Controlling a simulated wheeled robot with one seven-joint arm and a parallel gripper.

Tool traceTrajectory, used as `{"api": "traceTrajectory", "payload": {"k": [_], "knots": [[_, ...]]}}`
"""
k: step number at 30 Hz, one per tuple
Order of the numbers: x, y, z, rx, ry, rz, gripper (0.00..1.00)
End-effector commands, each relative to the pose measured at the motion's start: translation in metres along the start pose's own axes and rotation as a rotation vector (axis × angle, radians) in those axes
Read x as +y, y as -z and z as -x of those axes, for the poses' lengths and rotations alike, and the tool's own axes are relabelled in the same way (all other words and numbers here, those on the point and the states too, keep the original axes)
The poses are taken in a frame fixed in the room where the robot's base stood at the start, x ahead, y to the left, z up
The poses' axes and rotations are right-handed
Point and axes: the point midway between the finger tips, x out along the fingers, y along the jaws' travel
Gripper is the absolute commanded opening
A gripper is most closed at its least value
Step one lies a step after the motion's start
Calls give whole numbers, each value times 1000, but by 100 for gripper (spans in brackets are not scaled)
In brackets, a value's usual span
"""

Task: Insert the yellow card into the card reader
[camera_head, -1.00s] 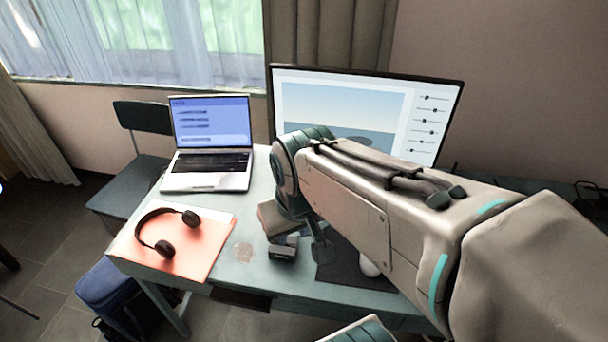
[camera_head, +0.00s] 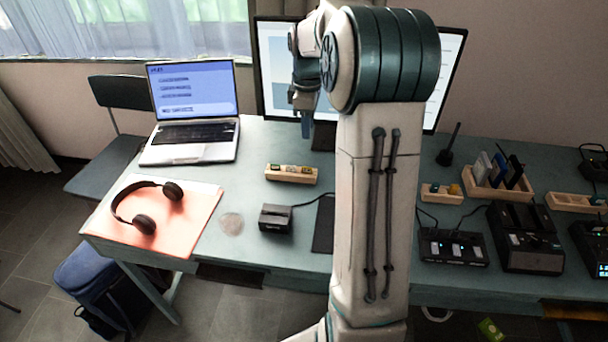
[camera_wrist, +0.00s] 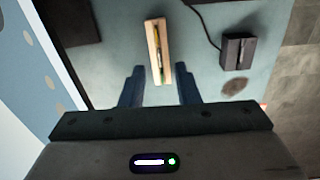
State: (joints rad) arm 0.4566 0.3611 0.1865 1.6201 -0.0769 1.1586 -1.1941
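A wooden holder (camera_head: 273,174) with several small cards stands on the table below the monitor. A yellowish card (camera_head: 291,169) seems to sit among them, but it is too small to be sure. The holder also shows in the wrist view (camera_wrist: 151,40), with yellow and green along its slot. The black box with a cable, likely the card reader (camera_head: 276,219), stands in front of the holder; it is right of it in the wrist view (camera_wrist: 238,52). My gripper (camera_wrist: 159,70) is open and empty, above the holder, whose near end shows between the fingers.
A laptop (camera_head: 190,135), headphones (camera_head: 146,208) on a reddish folder (camera_head: 196,229) and a round coaster (camera_head: 231,224) lie to the left. The monitor (camera_head: 270,60) stands behind. On the right are chargers (camera_head: 452,247) and another wooden holder (camera_head: 441,194). My arm hides the table's middle.

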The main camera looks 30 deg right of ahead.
Motion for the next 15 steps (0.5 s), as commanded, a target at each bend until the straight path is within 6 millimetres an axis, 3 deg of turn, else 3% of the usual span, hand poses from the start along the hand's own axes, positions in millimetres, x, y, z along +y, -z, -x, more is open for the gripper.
{"api": "traceTrajectory", "payload": {"k": [5,15], "knots": [[11,-4,-18,2,12,35,29],[9,-3,-81,1,13,35,29]]}}
